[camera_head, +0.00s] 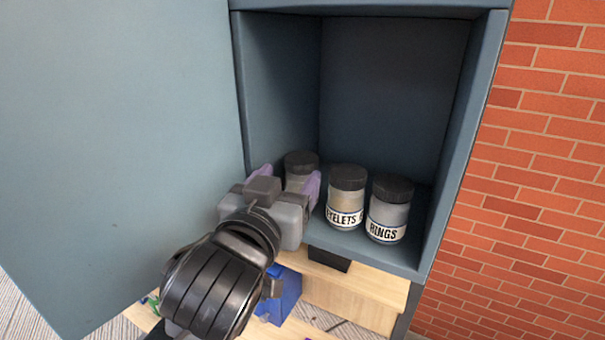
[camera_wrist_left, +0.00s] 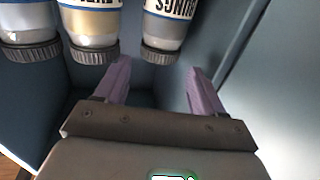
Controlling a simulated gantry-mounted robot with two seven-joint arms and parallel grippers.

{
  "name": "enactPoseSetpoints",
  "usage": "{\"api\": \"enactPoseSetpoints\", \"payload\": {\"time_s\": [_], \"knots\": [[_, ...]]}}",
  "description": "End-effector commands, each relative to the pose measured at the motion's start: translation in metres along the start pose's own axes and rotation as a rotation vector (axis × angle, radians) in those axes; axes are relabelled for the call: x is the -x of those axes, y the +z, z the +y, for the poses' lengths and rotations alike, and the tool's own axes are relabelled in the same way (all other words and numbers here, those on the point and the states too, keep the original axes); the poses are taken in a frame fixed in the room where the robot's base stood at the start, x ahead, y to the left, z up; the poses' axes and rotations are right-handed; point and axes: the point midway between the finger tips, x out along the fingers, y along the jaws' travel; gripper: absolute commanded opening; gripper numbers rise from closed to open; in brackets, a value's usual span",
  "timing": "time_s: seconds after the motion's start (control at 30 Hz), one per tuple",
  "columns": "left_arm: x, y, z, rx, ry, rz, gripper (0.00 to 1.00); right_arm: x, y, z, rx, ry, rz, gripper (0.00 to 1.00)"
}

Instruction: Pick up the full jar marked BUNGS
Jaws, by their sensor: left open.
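A jar with a black lid (camera_head: 301,158) stands at the left of the cabinet shelf, its label hidden behind my gripper. In the left wrist view this jar (camera_wrist_left: 168,28) appears upside down; its partly cut-off label reads like BUNGS inverted, and grey shows through its wall. How full it is I cannot tell. My left gripper (camera_head: 286,182) is open, its purple fingers spread around the jar's near side. In the left wrist view the gripper (camera_wrist_left: 160,72) has its fingertips just short of the lid, one toward each side, with nothing held. My right gripper is not in view.
The EYELETS jar (camera_head: 346,192) stands close right of the gripper, then a jar that reads RINGS (camera_head: 389,210). The cabinet's side wall is at left, with its open door (camera_head: 120,130) beyond. A blue object (camera_head: 284,295) lies below the cabinet. Space above the jars is clear.

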Motion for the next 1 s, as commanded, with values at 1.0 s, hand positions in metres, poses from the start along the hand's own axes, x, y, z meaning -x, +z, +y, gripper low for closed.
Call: {"api": "enactPoseSetpoints", "payload": {"time_s": [1.0], "knots": [[-0.059, -0.001, 0.0, 0.0, 0.0, 0.001, 0.57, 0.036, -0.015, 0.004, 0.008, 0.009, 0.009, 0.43]]}}
